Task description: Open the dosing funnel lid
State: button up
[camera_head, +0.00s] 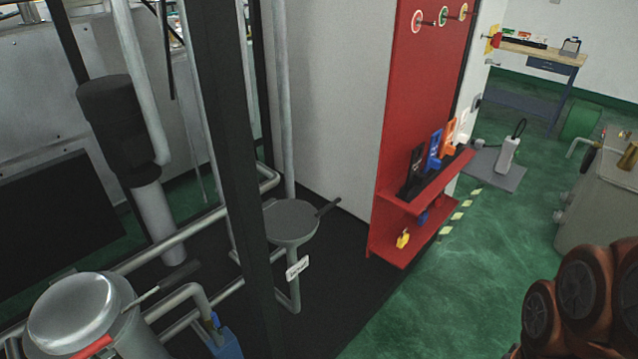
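The dosing funnel (291,242) stands among pipes behind a dark upright post, near the middle of the picture. A flat grey round lid (290,218) lies level on top and looks closed. A dark handle (328,208) sticks out from the lid to the right. A white tag (297,267) hangs below the funnel; its text is too small to read. The post hides part of the funnel's left side. My gripper is not in view. Reddish-brown rounded parts, seemingly my arm, show at the bottom right, apart from the funnel.
A dark post (232,150) and pipes stand left of the funnel. A shiny domed vessel (82,312) is at the lower left. A red panel with a shelf (420,195) of tools stands right of the funnel. Green floor (470,265) is clear between the panel and a grey cabinet (600,205).

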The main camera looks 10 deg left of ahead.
aim_at(290, 221)
jog(key=u, duration=0.75)
jog(key=i, duration=1)
jog(key=u, duration=0.85)
